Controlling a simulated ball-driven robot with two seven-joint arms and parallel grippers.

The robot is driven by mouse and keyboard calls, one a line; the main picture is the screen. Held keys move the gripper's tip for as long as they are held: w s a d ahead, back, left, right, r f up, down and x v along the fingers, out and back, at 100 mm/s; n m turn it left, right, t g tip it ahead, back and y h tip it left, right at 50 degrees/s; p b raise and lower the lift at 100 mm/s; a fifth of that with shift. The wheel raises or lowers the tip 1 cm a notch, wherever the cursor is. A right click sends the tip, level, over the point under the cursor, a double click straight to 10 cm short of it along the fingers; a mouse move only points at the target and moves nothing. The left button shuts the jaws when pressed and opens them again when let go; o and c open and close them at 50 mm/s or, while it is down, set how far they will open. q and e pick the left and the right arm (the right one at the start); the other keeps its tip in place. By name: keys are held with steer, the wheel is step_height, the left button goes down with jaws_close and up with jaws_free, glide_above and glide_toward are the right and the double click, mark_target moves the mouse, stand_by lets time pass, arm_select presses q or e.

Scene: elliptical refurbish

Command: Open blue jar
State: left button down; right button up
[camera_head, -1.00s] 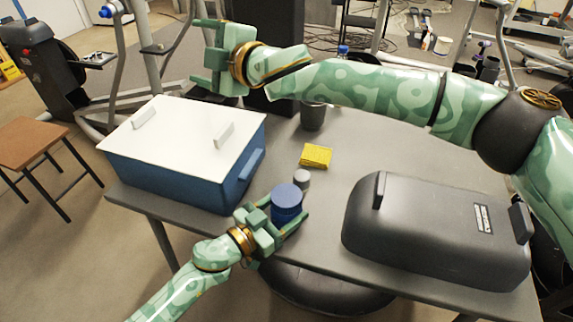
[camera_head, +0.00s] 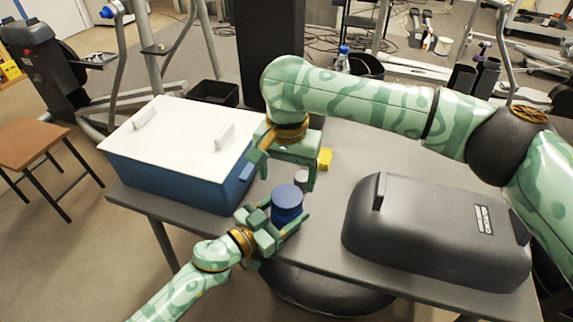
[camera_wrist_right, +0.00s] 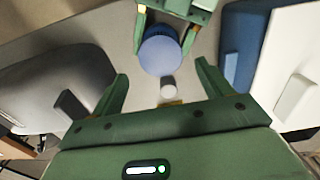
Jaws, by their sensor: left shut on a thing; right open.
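The blue jar (camera_head: 287,204) stands upright near the front edge of the table, with its round blue lid on top. My left gripper (camera_head: 290,218) is shut around the jar's body from the front left. The jar and lid also show from above in the right wrist view (camera_wrist_right: 161,52). My right gripper (camera_head: 285,175) is open and empty, pointing down just behind the jar and above it. In the right wrist view, its open fingers (camera_wrist_right: 160,82) have the jar beyond them, not between them.
A small grey cylinder (camera_head: 301,176) stands behind the jar. A yellow sponge (camera_head: 325,158) lies farther back, partly hidden by my right gripper. A blue box with white lid (camera_head: 190,183) is at left, and a black domed case (camera_head: 430,235) at right.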

mark_target(287, 195)
step_height(287, 195, down, 6)
steer(key=shift+f, duration=0.15)
steer(key=c, duration=1)
steer(key=n, duration=1.5)
steer(key=shift+n, duration=0.4)
steer(key=n, duration=2)
steer(key=shift+w, duration=0.1)
steer(key=shift+r, duration=0.3)
steer(key=shift+r, duration=0.95)
